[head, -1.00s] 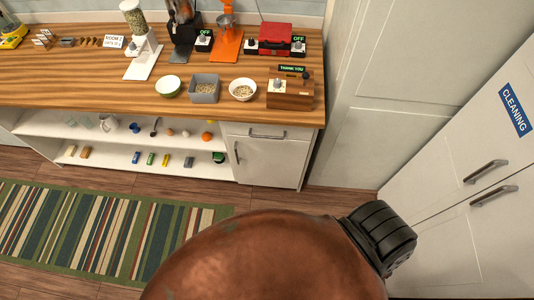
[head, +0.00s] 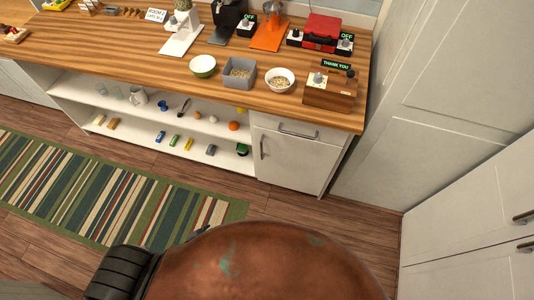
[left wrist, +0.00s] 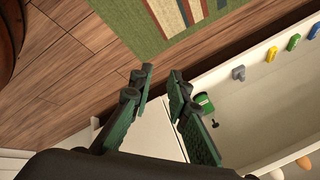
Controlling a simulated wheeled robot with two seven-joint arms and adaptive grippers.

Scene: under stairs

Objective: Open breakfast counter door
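The breakfast counter's white lower door (head: 290,163) is at the counter's right end, below a drawer front (head: 303,126). Its short upright handle (head: 262,147) is at the door's left edge. The door looks shut in the head view. My left gripper (left wrist: 160,74) shows only in the left wrist view, its two green-padded fingers apart with nothing held between them. A white panel of the counter (left wrist: 152,132) shows behind the gap, partly hidden by the fingers. I cannot tell whether the gripper touches anything. My right gripper is in neither view.
Open shelves left of the door hold small items, including a green one (head: 242,149); it also shows in the left wrist view (left wrist: 204,103). A striped rug (head: 110,190) lies before the counter. Bowls and a wooden box (head: 330,92) stand on top. White cabinets (head: 470,225) stand at right.

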